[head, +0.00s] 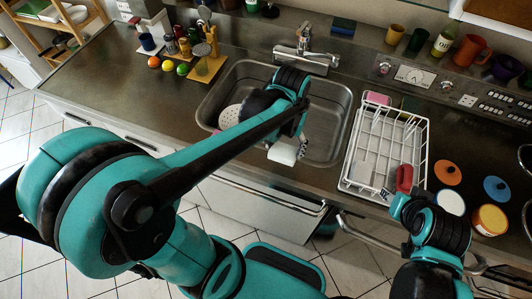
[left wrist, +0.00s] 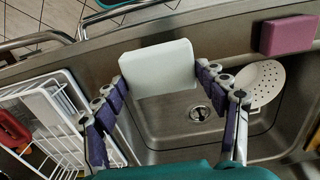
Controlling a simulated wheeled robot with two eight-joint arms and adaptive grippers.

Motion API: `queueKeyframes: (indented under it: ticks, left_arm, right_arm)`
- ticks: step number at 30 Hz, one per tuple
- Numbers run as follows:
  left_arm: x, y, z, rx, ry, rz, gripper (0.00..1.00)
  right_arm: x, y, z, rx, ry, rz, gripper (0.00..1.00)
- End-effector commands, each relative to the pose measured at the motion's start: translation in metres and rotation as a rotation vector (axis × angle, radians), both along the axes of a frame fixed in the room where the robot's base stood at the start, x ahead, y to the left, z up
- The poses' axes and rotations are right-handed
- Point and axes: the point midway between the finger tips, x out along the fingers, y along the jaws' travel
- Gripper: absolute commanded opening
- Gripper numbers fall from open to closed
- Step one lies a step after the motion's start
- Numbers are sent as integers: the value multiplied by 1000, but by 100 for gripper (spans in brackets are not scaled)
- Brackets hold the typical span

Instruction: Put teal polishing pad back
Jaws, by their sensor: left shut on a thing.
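A pale, faintly greenish-white pad (left wrist: 158,68) is between the fingertips of my left gripper (left wrist: 162,76), over the front part of the sink. It also shows in the head view (head: 284,152), below the left gripper (head: 287,138). The left gripper is shut on the pad's two sides. Below it the steel sink (head: 338,125) holds a white perforated disc (left wrist: 262,82). My right gripper (head: 394,201) is at the front right corner of the dish rack, and its fingers are too small and covered to judge.
A white wire dish rack (head: 425,140) stands right of the sink, with a red object (head: 404,178) at its front. A pink sponge (left wrist: 288,35) is at the sink's front left edge. The tap (head: 303,55) stands behind. Coloured discs (head: 447,173) lie at the right.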

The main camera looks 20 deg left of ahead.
Motion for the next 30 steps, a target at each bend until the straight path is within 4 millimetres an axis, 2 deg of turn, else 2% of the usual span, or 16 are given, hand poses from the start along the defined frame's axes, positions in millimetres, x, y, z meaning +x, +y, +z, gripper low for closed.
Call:
queueKeyframes:
  ticks: [1, 3, 9, 14, 21, 30]
  left_arm:
    - [4, 13, -11, 0, 0, 7, 26]
    - [7, 29, -20, 0, 0, 7, 26]
    - [13, 57, -36, 1, 0, 1, 26]
    - [14, 61, -43, 1, 0, -1, 26]
    - [14, 61, -77, 1, 0, -2, 26]
    - [14, 61, -78, 1, 0, -1, 26]
  right_arm:
    - [0, 0, -7, 0, 0, 0, 40]
    - [0, 0, -12, 0, 0, 0, 40]
    - [0, 0, -19, 0, 0, 0, 40]
    - [0, 0, -22, 0, 0, 0, 40]
    - [0, 0, -38, 0, 0, 0, 40]
    - [0, 0, -37, 0, 0, 0, 40]
